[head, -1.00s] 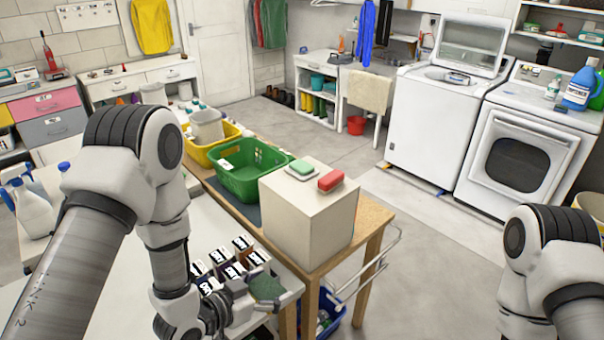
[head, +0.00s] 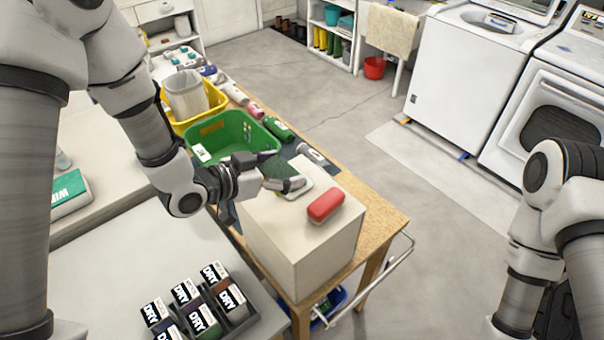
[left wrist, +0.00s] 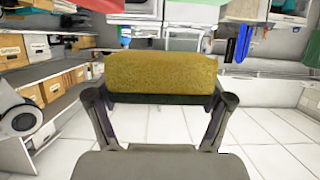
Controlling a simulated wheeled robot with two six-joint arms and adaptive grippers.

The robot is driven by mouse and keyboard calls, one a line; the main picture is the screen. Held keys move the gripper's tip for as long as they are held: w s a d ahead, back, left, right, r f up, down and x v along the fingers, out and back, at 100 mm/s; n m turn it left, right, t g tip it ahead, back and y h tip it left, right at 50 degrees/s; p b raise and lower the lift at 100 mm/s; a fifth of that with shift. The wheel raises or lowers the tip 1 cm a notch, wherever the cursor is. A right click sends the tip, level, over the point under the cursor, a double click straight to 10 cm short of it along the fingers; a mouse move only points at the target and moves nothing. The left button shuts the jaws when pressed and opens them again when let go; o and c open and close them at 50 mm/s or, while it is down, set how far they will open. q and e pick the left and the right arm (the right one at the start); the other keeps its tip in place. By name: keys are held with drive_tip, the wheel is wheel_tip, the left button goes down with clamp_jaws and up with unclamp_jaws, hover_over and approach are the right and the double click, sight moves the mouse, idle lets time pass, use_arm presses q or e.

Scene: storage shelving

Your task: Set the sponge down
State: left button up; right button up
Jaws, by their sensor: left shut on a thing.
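My left gripper (head: 272,182) is shut on a sponge (head: 281,170), whose dark green face shows in the head view. In the left wrist view the sponge (left wrist: 160,76) is yellow, with a dark strip below, and spans between the two fingers. In the head view the sponge appears over the top of the pale box (head: 300,240), overlapping a white item (head: 302,188) there. I cannot tell whether the sponge touches the box or that item. My right gripper is not in view; only my right arm shows at the right edge.
A red block (head: 325,205) lies on the box top, close to the gripper. A green basket (head: 236,133) and a yellow basket (head: 214,100) stand behind on the wooden table (head: 375,205). A dark tray of several DRY-labelled items (head: 202,318) is at the lower left.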

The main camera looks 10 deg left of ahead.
sight(281, 212)
use_arm(q)
drive_tip(key=s+f, duration=0.1)
drive_tip(key=s, duration=0.1)
drive_tip(key=s+f+p, duration=0.1)
drive_tip(key=s+f, duration=0.1)
drive_tip(key=shift+s+a+f, duration=0.1)
drive_tip(key=shift+a+f, duration=0.05)
drive_tip(key=shift+f, duration=0.15)
drive_tip(key=f, duration=0.1)
drive_tip(key=w+f+p, duration=0.1)
drive_tip(key=f, duration=0.2)
drive_tip(key=shift+w+d+f, duration=0.2)
drive_tip(key=shift+w+f, duration=0.05)
drive_tip(key=shift+w, duration=0.05)
drive_tip(key=shift+w+f, duration=0.15)
drive_tip(key=shift+w, duration=0.1)
drive_tip(key=shift+s+a, duration=0.15)
drive_tip(key=shift+s, duration=0.25)
drive_tip(key=shift+c, duration=0.2)
drive_tip(key=shift+s, duration=0.15)
drive_tip(key=o, duration=0.6)
drive_tip(key=shift+o, duration=0.2)
drive_tip(key=shift+w+f, duration=0.1)
drive_tip(key=shift+w, duration=0.2)
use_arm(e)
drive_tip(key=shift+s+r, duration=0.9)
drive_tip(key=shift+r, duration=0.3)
